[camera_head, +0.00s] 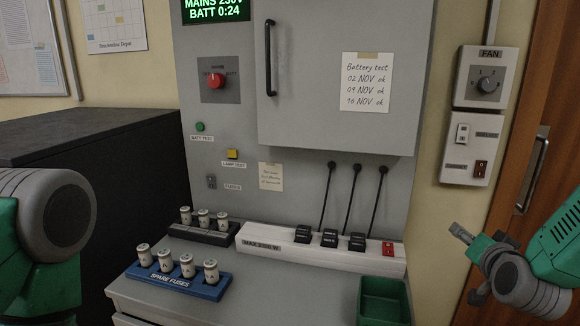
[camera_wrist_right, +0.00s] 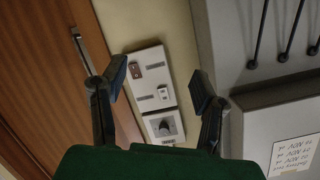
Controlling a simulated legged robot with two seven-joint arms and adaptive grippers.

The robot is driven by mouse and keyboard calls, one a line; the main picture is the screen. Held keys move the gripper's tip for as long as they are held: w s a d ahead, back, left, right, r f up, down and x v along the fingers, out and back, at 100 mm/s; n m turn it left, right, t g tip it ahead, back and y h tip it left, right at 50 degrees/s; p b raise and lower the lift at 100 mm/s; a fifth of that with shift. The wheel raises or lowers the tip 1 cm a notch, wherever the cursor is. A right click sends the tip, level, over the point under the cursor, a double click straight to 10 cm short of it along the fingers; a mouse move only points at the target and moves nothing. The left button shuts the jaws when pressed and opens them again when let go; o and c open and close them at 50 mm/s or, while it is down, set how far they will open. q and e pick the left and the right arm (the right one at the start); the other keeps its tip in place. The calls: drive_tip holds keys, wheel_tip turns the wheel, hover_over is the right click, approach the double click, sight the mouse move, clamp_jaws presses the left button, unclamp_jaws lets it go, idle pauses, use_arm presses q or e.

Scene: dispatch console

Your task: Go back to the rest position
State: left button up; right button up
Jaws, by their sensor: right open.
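My left arm shows at the left edge of the head view, with a grey joint and green links. Its gripper is out of the picture.
A white power strip (camera_head: 285,247) holds several black plugs and a red switch (camera_head: 388,248). A blue spare-fuse rack (camera_head: 205,289), a dark fuse rack (camera_head: 190,232) and a green bin (camera_head: 384,300) are on the ledge. A fan switch (camera_head: 488,85) is on the wall beside the door (camera_head: 545,110).

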drive_tip(key=s+a+f+n+g+y, duration=0.2)
drive_tip(key=s+a+f+g, duration=0.15)
drive_tip(key=s+f, duration=0.6)
drive_tip(key=s+a+f+n+g+y, duration=0.1)
drive_tip(key=s+a+f+n+g, duration=0.4)
drive_tip(key=f, duration=0.7)
drive_tip(key=s+a+f+n+g+y, duration=0.1)
drive_tip(key=s+a+f+g, duration=0.2)
drive_tip(key=s, duration=0.9)
drive_tip(key=s+f+g, duration=0.3)
drive_tip(key=s+f, duration=0.3)
drive_tip(key=s, duration=0.6)
wheel_tip(320, 180, down, 6)
drive_tip(key=w+a+n+b, duration=0.1)
drive_tip(key=w+b, duration=0.1)
drive_tip(key=b, duration=0.4)
drive_tip(key=shift+a+r+t, duration=0.15)
drive_tip(key=shift+r+t, duration=0.1)
drive_tip(key=shift+t, duration=0.2)
drive_tip(key=shift+w, duration=0.1)
drive_tip(key=shift+w, duration=0.1)
